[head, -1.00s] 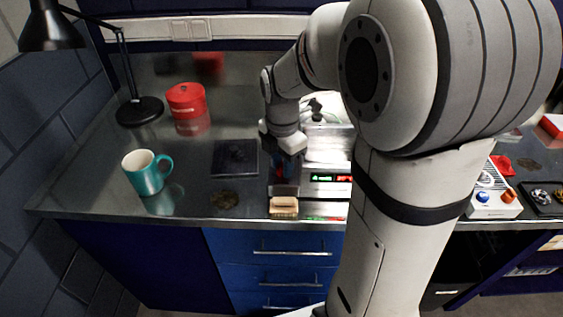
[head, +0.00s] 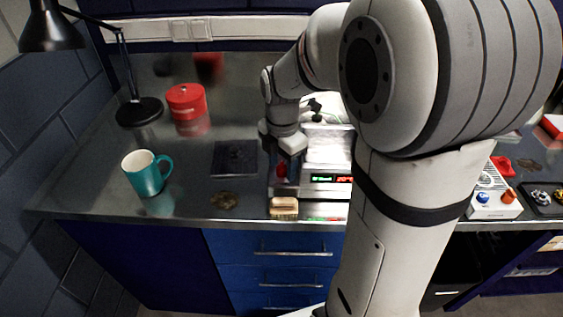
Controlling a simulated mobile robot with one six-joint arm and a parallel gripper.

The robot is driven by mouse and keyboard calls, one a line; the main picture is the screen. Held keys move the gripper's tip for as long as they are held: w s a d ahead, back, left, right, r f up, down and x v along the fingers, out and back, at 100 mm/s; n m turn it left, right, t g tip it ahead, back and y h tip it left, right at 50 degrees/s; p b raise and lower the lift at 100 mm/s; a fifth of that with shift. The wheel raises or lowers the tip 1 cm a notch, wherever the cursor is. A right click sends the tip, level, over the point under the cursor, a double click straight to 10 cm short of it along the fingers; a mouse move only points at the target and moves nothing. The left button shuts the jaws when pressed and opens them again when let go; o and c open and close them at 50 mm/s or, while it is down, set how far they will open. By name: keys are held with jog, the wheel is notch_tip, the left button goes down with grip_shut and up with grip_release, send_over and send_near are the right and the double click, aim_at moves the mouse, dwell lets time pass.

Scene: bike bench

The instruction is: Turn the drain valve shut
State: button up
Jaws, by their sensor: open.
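A silver bench machine (head: 327,150) with a lit green and red display (head: 330,179) stands at the back edge of my arm's view, partly hidden by the arm. My gripper (head: 287,169) points down at the machine's left side and is open. A small red part (head: 281,171) shows at the fingers, in front of the machine's left end. It may be the drain valve's handle, but it is too small to be sure. I cannot tell whether the fingers touch it or how the valve is turned.
A wooden brush (head: 284,207) lies at the bench's front edge, just below the gripper. A dark square pad (head: 235,158), teal mug (head: 147,173), red tin (head: 186,101) and black lamp (head: 139,111) stand left. A control box (head: 494,200) is right.

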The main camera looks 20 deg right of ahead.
aim_at(282, 164)
jog(key=shift+r, duration=0.1)
notch_tip(282, 164, up, 8)
jog(key=shift+f, duration=0.2)
dwell(0.5)
